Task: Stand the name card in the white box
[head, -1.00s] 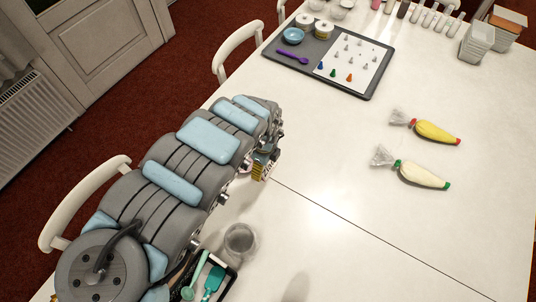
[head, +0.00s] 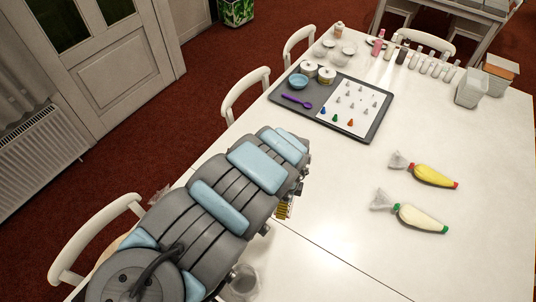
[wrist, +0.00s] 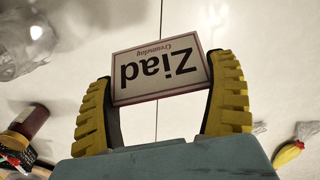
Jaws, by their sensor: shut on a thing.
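The name card (wrist: 160,68) is a small white card with a dark border. It reads "Ziad" with smaller text, upside down in the wrist view. My gripper (wrist: 164,82) has yellow ribbed fingers and is shut on the card by its two side edges. In the head view my gripper (head: 283,208) is partly hidden behind my arm, over the table, and the card cannot be made out. A whitish box-like container (head: 471,90) stands at the table's far right; I cannot tell if it is the white box. My gripper is well apart from it.
A grey tray (head: 377,125) with piping nozzles and a purple spoon lies at the back. Yellow (head: 434,176) and cream (head: 421,218) piping bags lie to the right. A clear cup (head: 241,284) stands near my arm. The table's middle is clear.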

